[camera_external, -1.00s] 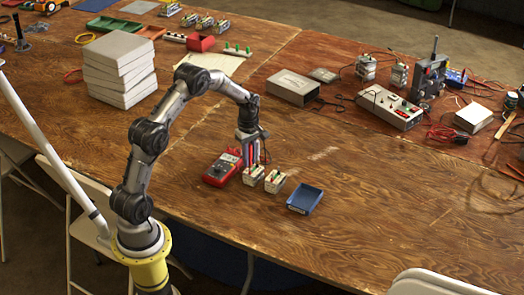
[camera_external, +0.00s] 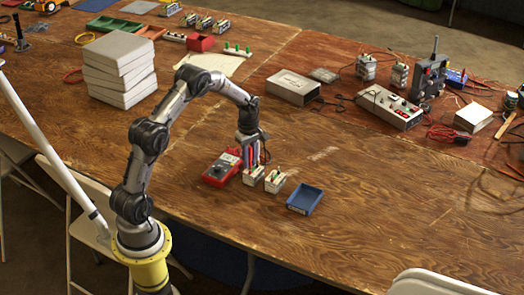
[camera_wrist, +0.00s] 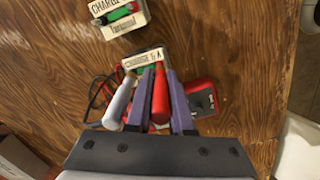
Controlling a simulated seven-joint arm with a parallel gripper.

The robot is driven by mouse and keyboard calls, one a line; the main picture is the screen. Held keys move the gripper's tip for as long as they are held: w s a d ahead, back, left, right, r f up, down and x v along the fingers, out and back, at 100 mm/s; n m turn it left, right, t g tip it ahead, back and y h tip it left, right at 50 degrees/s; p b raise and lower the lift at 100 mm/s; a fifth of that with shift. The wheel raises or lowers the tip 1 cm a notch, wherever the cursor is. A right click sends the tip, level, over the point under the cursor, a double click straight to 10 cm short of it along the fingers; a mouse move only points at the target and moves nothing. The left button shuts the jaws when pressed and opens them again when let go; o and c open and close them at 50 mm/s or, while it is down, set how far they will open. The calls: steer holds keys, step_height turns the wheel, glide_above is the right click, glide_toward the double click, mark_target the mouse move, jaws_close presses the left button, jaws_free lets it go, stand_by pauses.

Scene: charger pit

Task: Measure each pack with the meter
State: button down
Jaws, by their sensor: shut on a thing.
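My gripper (camera_external: 250,163) is shut on a red probe (camera_wrist: 160,95), which stands between its two purple fingers in the wrist view. The tip is over or at the nearer white pack (camera_external: 254,176), labelled "CHARGE" (camera_wrist: 146,58); I cannot tell whether it touches. A second white pack (camera_external: 275,181) with a green part stands just right of it, and it also shows at the top of the wrist view (camera_wrist: 120,25). The red meter (camera_external: 220,168) lies left of the packs, partly hidden by my fingers in the wrist view. A pale grey rod (camera_wrist: 117,103) shows left of the fingers.
Dark and red leads (camera_wrist: 95,95) lie beside the near pack. A grey box (camera_external: 293,88) and bench devices (camera_external: 390,106) stand farther back. The front right tabletop is clear.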

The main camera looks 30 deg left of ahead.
steer(key=shift+f, duration=0.3)
stand_by(0.4)
steer(key=shift+c, duration=2)
jaws_free()
steer(key=shift+r, duration=3.8)
